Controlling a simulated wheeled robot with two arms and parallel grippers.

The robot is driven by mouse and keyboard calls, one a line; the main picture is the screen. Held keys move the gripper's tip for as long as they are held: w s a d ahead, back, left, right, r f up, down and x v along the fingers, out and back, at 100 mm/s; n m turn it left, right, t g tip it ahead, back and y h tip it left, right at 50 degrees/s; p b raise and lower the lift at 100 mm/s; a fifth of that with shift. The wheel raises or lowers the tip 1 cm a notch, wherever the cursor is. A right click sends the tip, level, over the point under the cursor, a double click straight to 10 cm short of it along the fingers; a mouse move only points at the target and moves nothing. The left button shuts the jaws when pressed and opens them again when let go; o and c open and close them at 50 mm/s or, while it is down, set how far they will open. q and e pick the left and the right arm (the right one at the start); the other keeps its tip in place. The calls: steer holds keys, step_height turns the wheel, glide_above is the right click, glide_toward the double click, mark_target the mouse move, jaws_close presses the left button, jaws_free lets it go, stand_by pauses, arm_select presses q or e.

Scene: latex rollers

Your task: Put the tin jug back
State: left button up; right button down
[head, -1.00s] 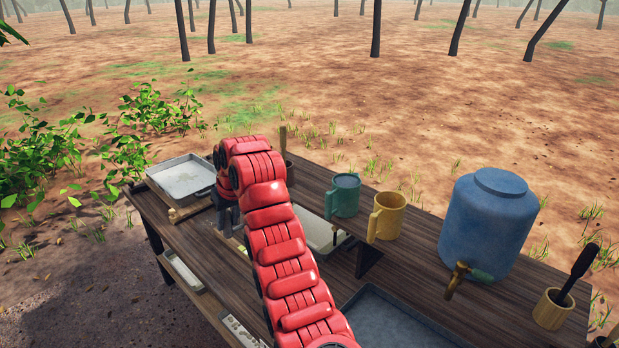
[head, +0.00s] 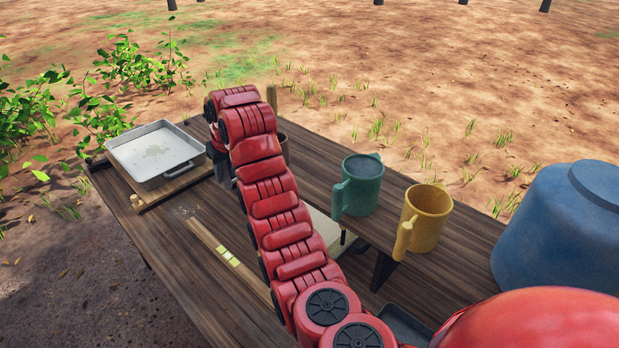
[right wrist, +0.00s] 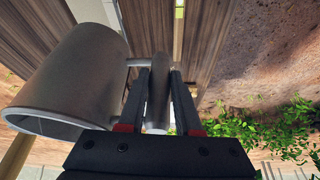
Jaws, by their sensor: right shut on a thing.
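The tin jug (right wrist: 75,80) is a grey metal cylinder at the left of the right wrist view, tilted in that picture with its open rim toward the lower left. Its handle (right wrist: 158,95) runs between the two dark fingers of my right gripper (right wrist: 161,72), which is shut on it. I cannot tell whether the jug touches the table. My left gripper is in neither view.
The wooden table (head: 200,292) holds a grey tray (head: 150,172) on a board at far left and a wooden strip with yellow marks (head: 228,256). A green mug (head: 358,188), a yellow mug (head: 430,215) and a blue water container (head: 560,235) stand on the raised shelf at right.

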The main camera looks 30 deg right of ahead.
steer(key=shift+w+d+f, duration=0.1)
steer(key=shift+d, duration=0.1)
steer(key=d+f+p, duration=0.2)
steer(key=d+p, duration=0.2)
steer(key=d, duration=0.4)
steer(key=s+d+f+p, duration=0.1)
steer(key=d+f+p, duration=0.2)
steer(key=d+p, duration=0.2)
steer(key=shift+d+f, duration=0.2)
steer(key=shift+d, duration=1.15)
steer(key=c, duration=0.6)
jaws_free()
steer(key=shift+s, duration=0.1)
steer(key=shift+r, duration=0.15)
